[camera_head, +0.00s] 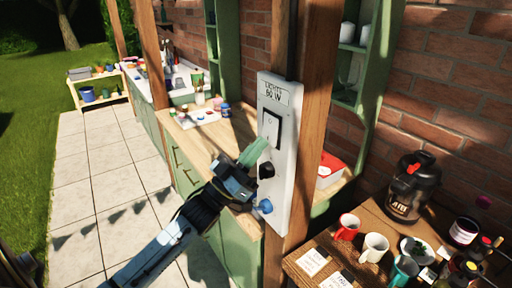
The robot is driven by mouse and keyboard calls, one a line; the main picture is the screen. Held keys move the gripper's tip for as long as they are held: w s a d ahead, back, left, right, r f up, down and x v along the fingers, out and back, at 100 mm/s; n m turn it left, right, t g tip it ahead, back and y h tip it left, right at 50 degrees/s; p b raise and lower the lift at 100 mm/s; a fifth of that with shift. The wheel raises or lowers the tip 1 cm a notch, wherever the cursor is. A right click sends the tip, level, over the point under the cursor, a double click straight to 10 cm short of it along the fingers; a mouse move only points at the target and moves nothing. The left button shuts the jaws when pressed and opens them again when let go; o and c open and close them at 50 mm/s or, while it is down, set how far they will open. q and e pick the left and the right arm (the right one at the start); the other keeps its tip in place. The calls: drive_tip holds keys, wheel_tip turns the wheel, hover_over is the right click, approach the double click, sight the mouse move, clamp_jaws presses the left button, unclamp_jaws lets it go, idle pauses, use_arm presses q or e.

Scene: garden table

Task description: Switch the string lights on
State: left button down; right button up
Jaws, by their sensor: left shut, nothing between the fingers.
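A white switch panel (285,196) is fixed to a wooden post, with a label reading about "LIGHTS 80 W" (276,92) at its top. Below the label is a white rocker switch (270,129) in a dark frame. My left gripper (256,150) comes from the lower left, its green fingers shut and empty, tips just at the lower left of the rocker. I cannot tell if they touch it. A black knob (266,170) and a blue knob (265,206) sit lower on the panel. The string lights and my right gripper are not in view.
A green-fronted counter (187,180) stands behind my left arm. The paved path (90,170) at left is clear.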

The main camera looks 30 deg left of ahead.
use_arm(q)
drive_tip(key=shift+w+d+f+t+b, duration=0.15)
drive_tip(key=shift+w+f+t+b, duration=0.2)
drive_tip(key=shift+b, duration=0.85)
drive_tip(key=shift+r, duration=0.25)
drive_tip(key=shift+s+f+h, duration=0.1)
drive_tip(key=shift+s+h, duration=0.2)
drive_tip(key=shift+h, duration=0.1)
drive_tip(key=b+v, duration=0.2)
drive_tip(key=v, duration=1)
drive_tip(key=shift+s+y+b, duration=0.25)
drive_tip(key=shift+y+b, duration=0.05)
drive_tip(key=shift+b, duration=0.1)
